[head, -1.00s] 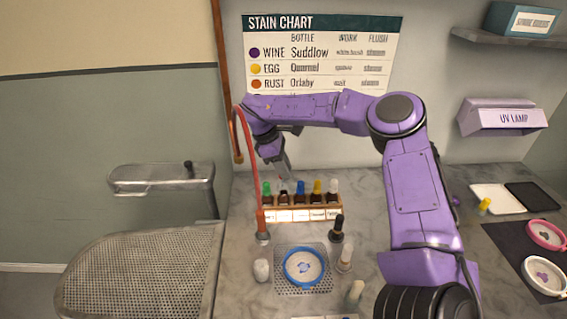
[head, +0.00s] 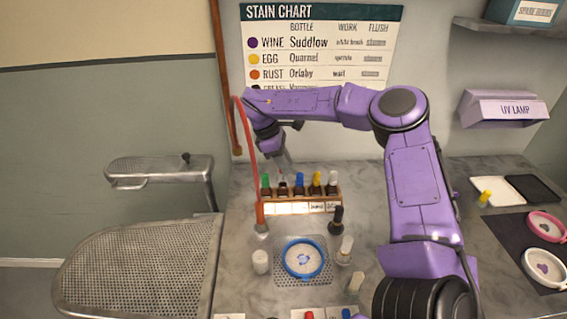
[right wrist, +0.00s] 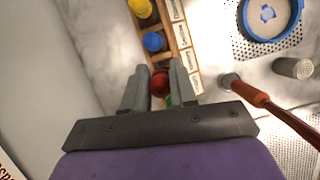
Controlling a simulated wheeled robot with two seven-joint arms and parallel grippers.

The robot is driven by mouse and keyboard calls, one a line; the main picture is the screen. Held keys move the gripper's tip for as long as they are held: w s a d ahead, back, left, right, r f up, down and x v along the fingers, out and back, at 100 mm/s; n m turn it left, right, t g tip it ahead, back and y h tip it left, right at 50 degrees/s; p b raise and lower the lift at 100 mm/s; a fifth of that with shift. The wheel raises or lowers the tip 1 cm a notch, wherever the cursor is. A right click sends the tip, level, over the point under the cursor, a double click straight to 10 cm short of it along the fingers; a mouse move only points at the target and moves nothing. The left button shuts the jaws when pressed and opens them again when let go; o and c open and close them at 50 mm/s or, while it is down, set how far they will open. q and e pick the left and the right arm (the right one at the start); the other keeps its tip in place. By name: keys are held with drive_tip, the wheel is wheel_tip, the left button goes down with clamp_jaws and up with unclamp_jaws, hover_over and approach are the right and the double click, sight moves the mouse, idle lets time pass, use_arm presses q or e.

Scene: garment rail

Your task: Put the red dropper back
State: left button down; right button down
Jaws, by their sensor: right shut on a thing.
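My right gripper (head: 286,178) reaches down over the wooden bottle rack (head: 271,209) at its second place from the left, between the green and blue tops. In the right wrist view, its fingers (right wrist: 161,84) are shut on the red dropper (right wrist: 160,83), whose round red bulb shows between them. In the head view the fingers hide most of the red dropper. A dark bottle (head: 283,190) stands in the rack just below the fingertips. I cannot tell whether the dropper is fully seated in it. My left gripper is not in view.
The rack also holds green (head: 265,181), blue (head: 300,180), yellow (head: 316,180) and white-topped (head: 332,180) bottles. An orange-handled hose tool (head: 260,214) stands close at front left.

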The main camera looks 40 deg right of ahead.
idle(0.3)
drive_tip(key=shift+w+f+b, duration=0.1)
drive_tip(key=shift+f+b, duration=0.05)
drive_tip(key=shift+b, duration=0.3)
drive_tip(key=shift+f, duration=0.1)
drive_tip(key=shift+f+b, duration=0.75)
drive_tip(key=shift+b, duration=0.25)
drive_tip(key=shift+f+b, duration=1.05)
drive_tip(key=shift+b, duration=0.15)
